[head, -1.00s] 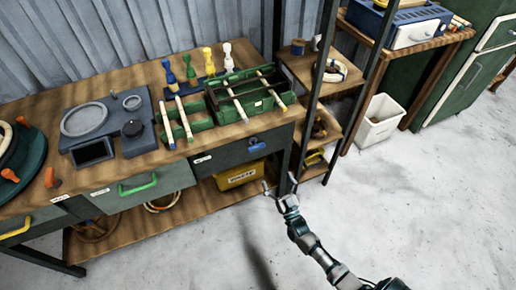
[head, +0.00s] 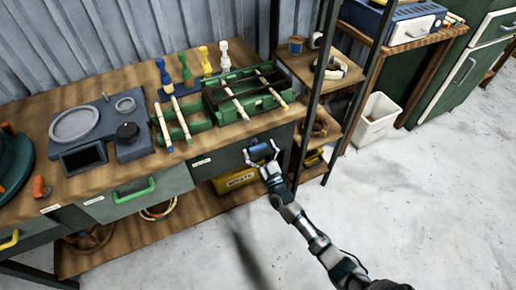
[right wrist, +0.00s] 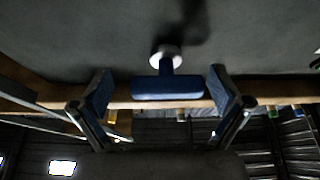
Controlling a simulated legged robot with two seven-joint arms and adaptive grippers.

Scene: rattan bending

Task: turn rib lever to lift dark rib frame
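The blue rib lever (head: 258,149) sticks out from the dark front panel under the workbench top, and its crossbar (right wrist: 167,88) lies level in the right wrist view. My right gripper (head: 262,152) is open around the lever. In the right wrist view the two fingers of the right gripper (right wrist: 161,92) stand left and right of the crossbar, with a gap on each side. The dark rib frame (head: 262,99) sits in the green rack (head: 207,104) on the bench, with pale rattan rods lying across it. My left gripper is not in view.
A grey-blue device with a round plate (head: 75,124) stands left of the rack. Several coloured pegs (head: 185,67) stand behind it. A yellow box (head: 235,181) sits on the lower shelf. A dark shelf post (head: 304,110) stands just right of my gripper. The floor in front is clear.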

